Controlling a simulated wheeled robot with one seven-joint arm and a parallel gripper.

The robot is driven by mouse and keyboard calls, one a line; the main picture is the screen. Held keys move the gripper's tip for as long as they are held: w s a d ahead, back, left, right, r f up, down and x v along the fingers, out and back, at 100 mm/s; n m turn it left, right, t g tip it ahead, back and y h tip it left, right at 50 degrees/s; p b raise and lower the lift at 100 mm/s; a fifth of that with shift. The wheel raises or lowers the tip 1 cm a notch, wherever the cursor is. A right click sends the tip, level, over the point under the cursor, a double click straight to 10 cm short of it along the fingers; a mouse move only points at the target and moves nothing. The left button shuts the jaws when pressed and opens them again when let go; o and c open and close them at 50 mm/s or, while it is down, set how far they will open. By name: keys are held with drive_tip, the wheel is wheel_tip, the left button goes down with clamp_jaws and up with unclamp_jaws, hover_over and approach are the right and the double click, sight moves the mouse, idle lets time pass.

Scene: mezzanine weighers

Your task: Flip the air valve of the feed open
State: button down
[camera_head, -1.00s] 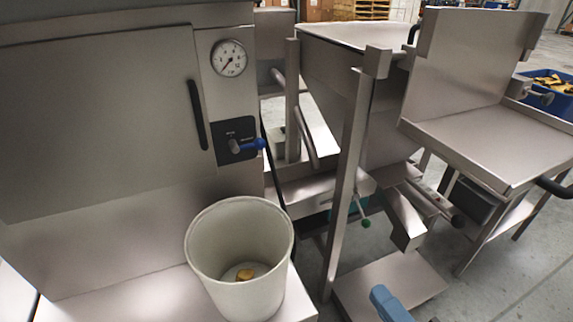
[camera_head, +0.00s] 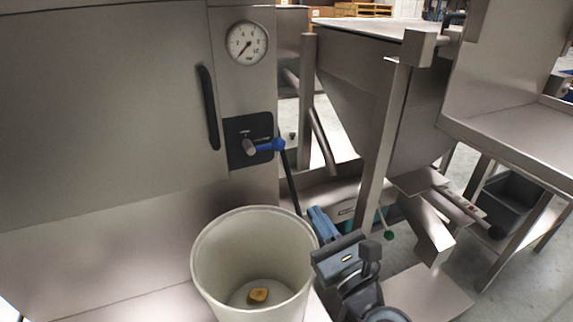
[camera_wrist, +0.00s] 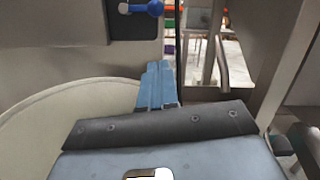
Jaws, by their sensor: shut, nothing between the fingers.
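The air valve has a blue lever (camera_head: 268,146) on a dark plate (camera_head: 238,158) on the steel cabinet's front, below a round gauge (camera_head: 247,43). The lever points right, roughly level, from its grey hub. In the wrist view the blue lever (camera_wrist: 148,8) shows at the top edge, partly cut off. My gripper (camera_head: 316,212) is shut and empty, with blue fingers. It is below and right of the lever, apart from it, beside the white bucket. In the wrist view my fingers (camera_wrist: 159,66) point up and forward, below the lever.
The white bucket (camera_head: 215,250), with a yellowish piece inside, stands close to the left of my gripper. A black vertical handle (camera_head: 208,107) is on the cabinet door. Steel posts (camera_head: 383,150) and a hopper (camera_head: 355,95) stand to the right.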

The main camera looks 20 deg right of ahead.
drive_tip(key=shift+w, duration=0.1)
drive_tip(key=r+p+x, duration=0.2)
drive_tip(key=p+x, duration=0.1)
drive_tip(key=x, duration=0.9)
drive_tip(key=shift+a+r, duration=0.3)
drive_tip(key=shift+r, duration=0.1)
